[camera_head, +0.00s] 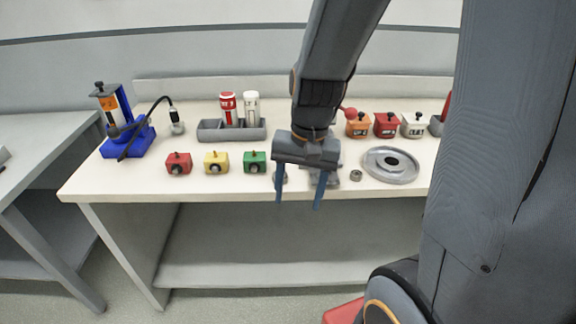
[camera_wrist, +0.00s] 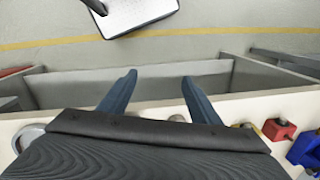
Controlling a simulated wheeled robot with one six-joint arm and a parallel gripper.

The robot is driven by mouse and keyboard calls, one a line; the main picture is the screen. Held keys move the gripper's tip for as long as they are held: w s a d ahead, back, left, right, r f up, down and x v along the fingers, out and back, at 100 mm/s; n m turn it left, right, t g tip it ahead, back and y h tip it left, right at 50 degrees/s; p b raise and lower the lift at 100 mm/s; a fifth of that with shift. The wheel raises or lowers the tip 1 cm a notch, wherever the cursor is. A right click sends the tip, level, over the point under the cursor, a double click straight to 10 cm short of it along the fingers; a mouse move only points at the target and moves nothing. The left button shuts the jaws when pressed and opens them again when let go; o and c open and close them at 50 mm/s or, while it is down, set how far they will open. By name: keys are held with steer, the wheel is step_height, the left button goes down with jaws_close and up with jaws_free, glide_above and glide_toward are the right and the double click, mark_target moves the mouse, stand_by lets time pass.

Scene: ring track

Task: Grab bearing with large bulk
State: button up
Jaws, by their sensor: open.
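A large grey ring-shaped bearing (camera_head: 371,170) lies flat on the white bench at the right. A much smaller grey ring (camera_head: 355,175) lies just left of it. In the wrist view a pale rounded edge (camera_wrist: 28,134) at the far left may be the large bearing, mostly cut off by my gripper body. My gripper (camera_head: 300,196) points down over the bench's front edge, left of both rings, with its blue fingers apart and nothing between them. In the wrist view the open fingers (camera_wrist: 159,82) reach out beyond the bench edge. Grey metal parts behind the fingers are partly hidden.
Red (camera_head: 179,163), yellow (camera_head: 216,162) and green (camera_head: 254,162) blocks stand left of my gripper. A grey holder (camera_head: 232,133) with two bottles, a blue-based device (camera_head: 127,143) and labelled boxes (camera_head: 386,126) stand farther back. The bench front (camera_head: 160,194) is clear.

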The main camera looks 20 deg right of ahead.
steer(key=w+d+r+m+t+y+p, duration=0.1)
steer(key=w+d+r+m+y+p, duration=0.15)
steer(key=w+m, duration=0.5)
steer(key=w+d+r+m+t+y+p, duration=0.1)
steer(key=w+m+p, duration=0.35)
steer(key=m, duration=0.55)
steer(key=shift+n+h, duration=0.25)
steer(key=shift+h, duration=0.1)
steer(key=shift+x, duration=3.8)
steer(key=shift+s+d, duration=0.1)
steer(key=c, duration=1.2)
